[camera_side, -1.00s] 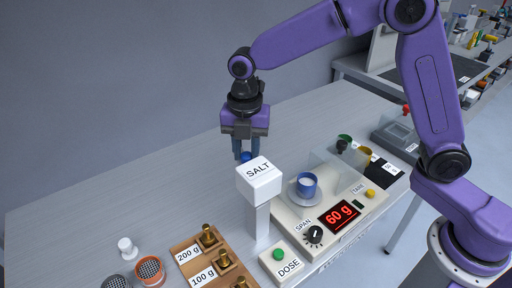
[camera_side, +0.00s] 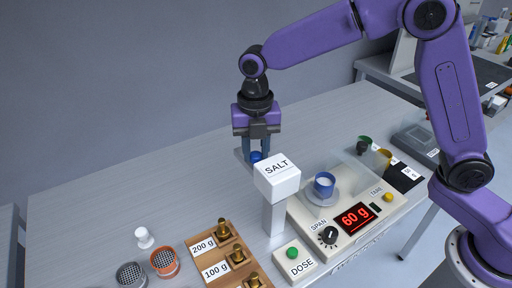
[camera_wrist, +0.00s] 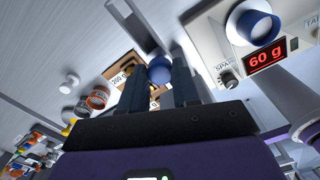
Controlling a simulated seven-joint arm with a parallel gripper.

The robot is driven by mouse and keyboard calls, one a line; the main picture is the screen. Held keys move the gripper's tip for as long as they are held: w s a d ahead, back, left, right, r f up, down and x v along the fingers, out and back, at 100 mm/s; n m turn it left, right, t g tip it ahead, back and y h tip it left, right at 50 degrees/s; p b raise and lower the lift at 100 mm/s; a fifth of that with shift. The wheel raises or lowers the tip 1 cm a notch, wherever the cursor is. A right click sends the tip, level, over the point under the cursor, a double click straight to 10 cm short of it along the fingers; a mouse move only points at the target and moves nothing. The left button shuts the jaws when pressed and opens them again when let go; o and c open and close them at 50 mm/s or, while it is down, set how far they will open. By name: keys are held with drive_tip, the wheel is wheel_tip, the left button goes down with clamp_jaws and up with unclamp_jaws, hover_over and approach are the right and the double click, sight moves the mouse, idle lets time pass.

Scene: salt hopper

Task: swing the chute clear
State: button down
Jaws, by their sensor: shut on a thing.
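The white SALT hopper (camera_side: 277,175) stands on a post at the near left of the scale. My gripper (camera_side: 257,150) is just behind and left of the hopper head, pointing down, shut on a blue knob (camera_side: 255,157). The knob also shows between the fingers in the wrist view (camera_wrist: 160,70). A grey piece, apparently the chute (camera_side: 241,157), shows left of the knob, away from the scale pan; the hopper hides most of it. A blue cup (camera_side: 324,184) with white contents sits on the pan of the scale. The scale display (camera_side: 355,217) reads 60 g.
A DOSE button box (camera_side: 295,262) stands in front of the hopper. A wooden weight tray (camera_side: 207,262), an orange-rimmed jar (camera_side: 164,263) and a white knobbed piece (camera_side: 143,238) stand at left. A clear shield stands behind the cup. The table left of my gripper is bare.

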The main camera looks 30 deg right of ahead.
sight(255, 154)
drive_tip(key=shift+a+r, duration=0.1)
drive_tip(key=shift+a, duration=0.05)
drive_tip(key=c, duration=0.9)
unclamp_jaws()
drive_tip(key=shift+c, duration=0.2)
drive_tip(key=shift+o, duration=0.7)
wheel_tip(255, 154, up, 17)
drive_tip(key=shift+r, duration=0.2)
drive_tip(key=s+d+f+m, duration=0.5)
drive_tip(key=s+d+m, duration=0.1)
drive_tip(key=s, duration=0.3)
drive_tip(key=s+d+f+m, duration=0.5)
drive_tip(key=s+d+m, duration=0.1)
drive_tip(key=s, duration=0.3)
drive_tip(key=s+d+f+m, duration=0.6)
drive_tip(key=s+d, duration=0.2)
drive_tip(key=s, duration=0.1)
drive_tip(key=shift+s+d, duration=0.25)
drive_tip(key=shift+s, duration=0.15)
